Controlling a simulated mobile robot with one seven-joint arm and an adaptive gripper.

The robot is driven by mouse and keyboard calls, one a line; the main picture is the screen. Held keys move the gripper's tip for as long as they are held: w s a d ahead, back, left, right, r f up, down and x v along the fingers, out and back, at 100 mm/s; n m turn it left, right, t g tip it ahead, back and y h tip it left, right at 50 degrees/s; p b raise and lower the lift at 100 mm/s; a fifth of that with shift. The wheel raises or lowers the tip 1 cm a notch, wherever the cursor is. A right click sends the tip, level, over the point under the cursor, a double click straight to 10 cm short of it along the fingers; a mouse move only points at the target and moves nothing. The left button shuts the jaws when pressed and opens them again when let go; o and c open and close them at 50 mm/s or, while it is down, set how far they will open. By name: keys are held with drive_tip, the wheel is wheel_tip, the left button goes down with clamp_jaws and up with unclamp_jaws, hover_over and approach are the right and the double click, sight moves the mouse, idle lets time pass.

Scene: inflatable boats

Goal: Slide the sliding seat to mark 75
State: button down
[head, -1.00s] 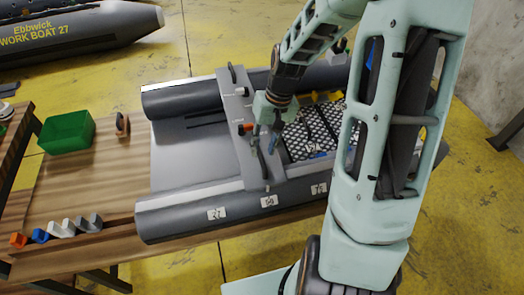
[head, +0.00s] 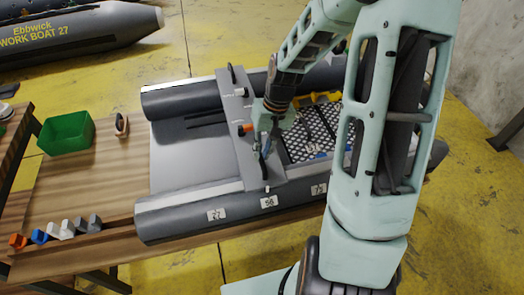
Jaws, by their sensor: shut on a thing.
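The sliding seat (head: 229,95) is a grey board lying across both tubes of a grey boat section. It has black handles and an orange knob (head: 246,129). Its near end rests on the near tube beside the middle mark plate (head: 269,202), which looks like 96. The plate on the right (head: 318,190), partly beside my arm, looks like 75. The left plate (head: 217,215) looks like 27. My gripper (head: 265,138) is over the middle of the seat, shut on what looks like a black handle; the exact contact is small and partly hidden.
A perforated dark deck (head: 310,130) lies right of the seat, partly hidden by my arm. A green bin (head: 67,132), an orange-brown tool (head: 122,125) and several coloured clips (head: 60,229) are on the wooden bench. Another boat (head: 70,38) lies behind.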

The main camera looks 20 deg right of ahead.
drive_tip(key=d+p, duration=0.1)
drive_tip(key=d, duration=1.5)
drive_tip(key=shift+p, duration=0.3)
drive_tip(key=c, duration=2)
unclamp_jaws()
drive_tip(key=shift+o, duration=0.2)
wheel_tip(320, 180, up, 12)
drive_tip(key=d, duration=0.2)
drive_tip(key=shift+d, duration=0.2)
drive_tip(key=shift+w, duration=0.1)
